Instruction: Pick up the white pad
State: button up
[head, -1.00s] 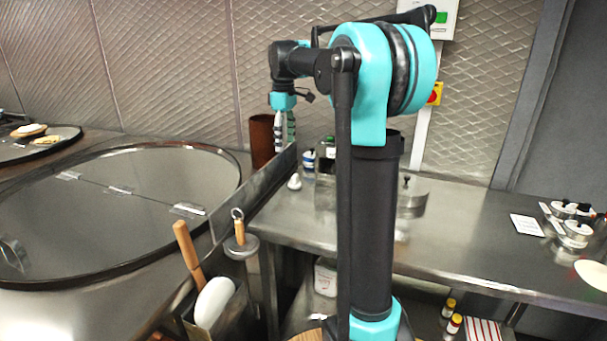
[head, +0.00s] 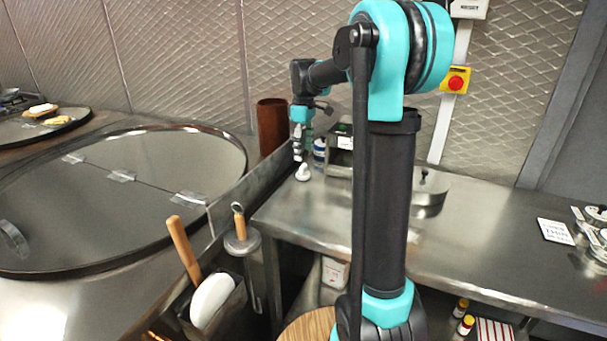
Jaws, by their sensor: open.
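A white, rounded oval pad (head: 212,300) stands tilted in a dark metal holder at the front of the tandoor counter, beside a wooden handle (head: 183,247). Its lower part is hidden by the holder. My gripper (head: 299,156) is open and points down, well behind and to the right of this pad, above the steel table. A small white knob-shaped object (head: 303,174) stands on the table just under my fingertips. I cannot tell whether they touch it. Nothing shows between the fingers.
A steel partition (head: 245,190) runs between the round tandoor lid (head: 110,215) and the steel table (head: 330,225). A brown cylinder (head: 271,127), a small bottle (head: 320,150) and a metal box (head: 340,160) stand near my gripper. The table's front middle is clear.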

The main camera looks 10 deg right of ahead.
aim_at(303, 166)
jog(key=shift+a+f, duration=0.1)
jog(key=shift+f, duration=3.45)
jog(key=c, duration=1.2)
jog(key=shift+r, duration=0.1)
notch_tip(303, 166, up, 20)
jog(key=shift+f, duration=0.1)
